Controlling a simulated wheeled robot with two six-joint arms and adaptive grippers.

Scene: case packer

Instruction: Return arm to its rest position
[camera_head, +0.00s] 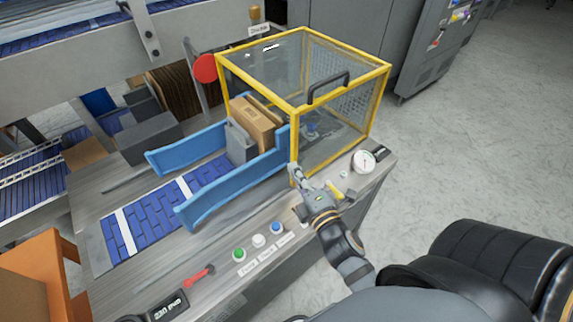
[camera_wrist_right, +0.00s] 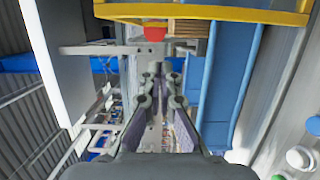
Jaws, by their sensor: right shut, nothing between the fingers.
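My right gripper (camera_head: 297,172) is shut and empty. In the head view it is at the near lower corner of the yellow-framed guard cage (camera_head: 296,110), over the machine's front edge; I cannot tell whether it touches the frame. In the right wrist view the fingers (camera_wrist_right: 158,78) lie close together with nothing between them. The cage's yellow bar (camera_wrist_right: 205,13) crosses the top of that view, beyond the fingertips. My right arm reaches in from the bottom right of the head view. My left gripper does not show clearly in either view.
Blue guide rails (camera_head: 235,187) flank a blue conveyor (camera_head: 165,218) with cardboard boxes (camera_head: 254,122) near the cage. The front panel carries a green button (camera_head: 239,254), a red-handled lever (camera_head: 198,276) and a dial gauge (camera_head: 364,160). Open floor (camera_head: 460,140) lies to the right.

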